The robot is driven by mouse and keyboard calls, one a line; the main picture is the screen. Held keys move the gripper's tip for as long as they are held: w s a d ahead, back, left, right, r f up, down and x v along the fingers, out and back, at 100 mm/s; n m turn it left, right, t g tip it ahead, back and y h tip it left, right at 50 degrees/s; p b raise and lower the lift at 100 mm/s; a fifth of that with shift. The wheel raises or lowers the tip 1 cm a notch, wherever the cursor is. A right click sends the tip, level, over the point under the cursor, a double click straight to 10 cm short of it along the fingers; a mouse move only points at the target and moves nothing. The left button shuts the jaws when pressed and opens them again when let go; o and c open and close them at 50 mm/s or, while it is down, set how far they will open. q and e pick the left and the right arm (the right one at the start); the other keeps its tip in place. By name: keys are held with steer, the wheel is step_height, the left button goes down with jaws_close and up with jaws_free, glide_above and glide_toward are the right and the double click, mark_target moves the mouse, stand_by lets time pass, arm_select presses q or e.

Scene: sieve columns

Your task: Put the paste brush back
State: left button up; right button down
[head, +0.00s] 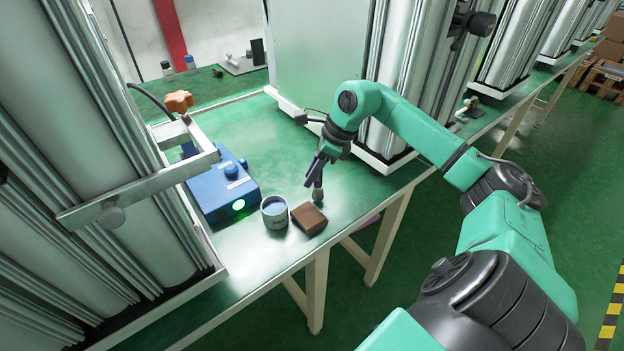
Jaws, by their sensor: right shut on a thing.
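My right gripper (315,173) points down over the green table and is shut on the paste brush (318,194). The brush hangs below the fingers with its dark lower end down, just behind the brown block. Its upper part is hidden by the fingers. I cannot tell whether its tip touches the table. A small grey pot (274,215) with a bluish inside stands to the left of the brush, apart from it. The brown block (309,219) lies flat to the right of the pot. My left gripper is not in view.
A blue box (222,192) with a lit green button stands left of the pot. Tall metal columns (325,50) rise behind and at the left, with an orange knob (179,101) on a bracket. The table's front edge is close to the pot and block. Green tabletop behind the brush is clear.

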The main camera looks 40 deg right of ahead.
steer(key=shift+f, duration=0.65)
steer(key=shift+f, duration=0.2)
steer(key=c, duration=0.7)
jaws_free()
steer(key=shift+r, duration=0.1)
steer(key=shift+c, duration=0.2)
steer(key=shift+r, duration=0.25)
steer(key=shift+d+r, duration=0.2)
steer(key=shift+r, duration=0.1)
steer(key=b+v, duration=0.1)
steer(key=v, duration=0.5)
steer(key=shift+s+r, duration=0.2)
steer(key=shift+r, duration=0.1)
